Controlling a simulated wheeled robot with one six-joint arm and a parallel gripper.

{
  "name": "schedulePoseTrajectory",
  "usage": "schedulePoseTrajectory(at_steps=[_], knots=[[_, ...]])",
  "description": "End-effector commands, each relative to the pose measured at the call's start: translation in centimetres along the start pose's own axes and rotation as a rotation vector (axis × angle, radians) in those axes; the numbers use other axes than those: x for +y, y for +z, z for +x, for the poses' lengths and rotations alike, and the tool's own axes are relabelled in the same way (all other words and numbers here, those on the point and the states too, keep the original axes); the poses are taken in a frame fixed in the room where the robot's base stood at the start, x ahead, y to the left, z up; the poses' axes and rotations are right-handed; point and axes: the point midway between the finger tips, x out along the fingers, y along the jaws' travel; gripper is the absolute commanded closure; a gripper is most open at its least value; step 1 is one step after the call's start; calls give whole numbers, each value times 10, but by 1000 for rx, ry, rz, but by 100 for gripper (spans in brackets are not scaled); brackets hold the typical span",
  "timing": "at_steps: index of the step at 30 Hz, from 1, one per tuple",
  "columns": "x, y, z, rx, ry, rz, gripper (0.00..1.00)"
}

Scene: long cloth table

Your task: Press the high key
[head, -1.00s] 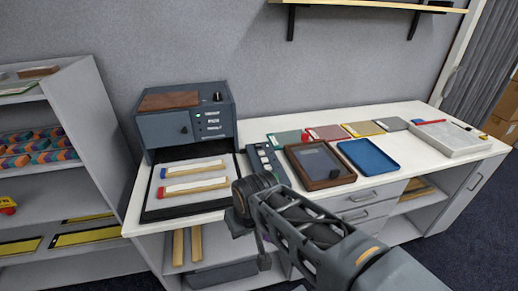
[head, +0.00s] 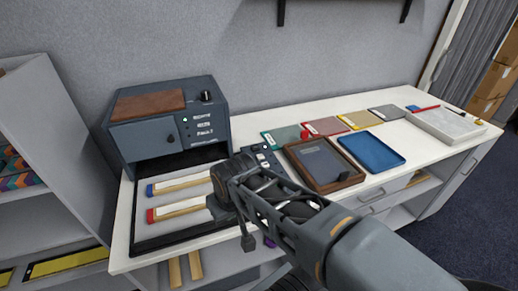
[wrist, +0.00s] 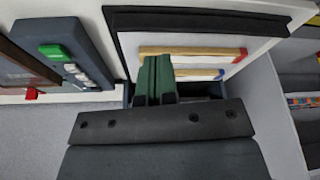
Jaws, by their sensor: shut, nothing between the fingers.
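A dark key panel (head: 262,158) lies on the white table, right of the grey machine. My arm partly covers its near end in the head view. In the wrist view the panel (wrist: 72,62) is at the upper left, with one large green key (wrist: 55,51) and several small pale keys (wrist: 82,77). Their labels are too small to read. My gripper (wrist: 158,62) is shut and empty, its green fingers together.
The tray (head: 150,240) holds two wooden bars with blue and red ends. A grey machine (head: 150,140) with small lit text stands behind it. A brown-framed tray (head: 345,181), a blue tray (head: 370,150) and coloured cards lie right of the panel.

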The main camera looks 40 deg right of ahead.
Motion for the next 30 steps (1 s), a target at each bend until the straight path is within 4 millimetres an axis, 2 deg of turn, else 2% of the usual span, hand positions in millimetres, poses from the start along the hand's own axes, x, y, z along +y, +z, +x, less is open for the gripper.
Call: schedulePoseTrajectory(at_steps=[4, 8, 12, 15, 18, 21, 24, 27, 30], knots=[[3, -6, -2, -2, 2, 7, 100], [20, -39, -11, -9, 14, 39, 100], [66, -97, -19, -18, 36, 102, 100], [109, -134, -19, -25, 49, 146, 100], [152, -160, -16, -27, 62, 184, 100], [192, -177, -11, -29, 70, 214, 100], [222, -187, -6, -29, 77, 234, 100], [240, -191, -3, -29, 81, 246, 100], [249, -193, -1, -28, 82, 251, 100]])
